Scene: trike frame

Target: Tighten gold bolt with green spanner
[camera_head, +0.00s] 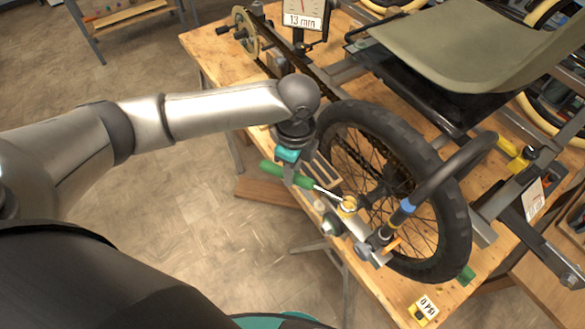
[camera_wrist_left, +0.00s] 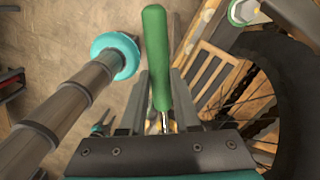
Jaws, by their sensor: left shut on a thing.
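The green spanner (camera_head: 286,174) has a green handle and a thin metal shaft that points down and right. My left gripper (camera_head: 303,180) is shut on it near the lower end of the handle. In the left wrist view the green handle (camera_wrist_left: 156,55) stands between the fingers, with a bit of bright shaft below it. The gold bolt (camera_head: 349,204) is beside the front of the wheel. The shaft's far end is at or very near the bolt; I cannot tell whether it is seated.
The trike's black-tyred wheel (camera_head: 447,213) is just right of the bolt, with a curved black bar (camera_head: 450,168) in front. The trike stands on a wooden table (camera_head: 212,48). A 13 mm display (camera_head: 303,17) is at the back. Open floor lies left.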

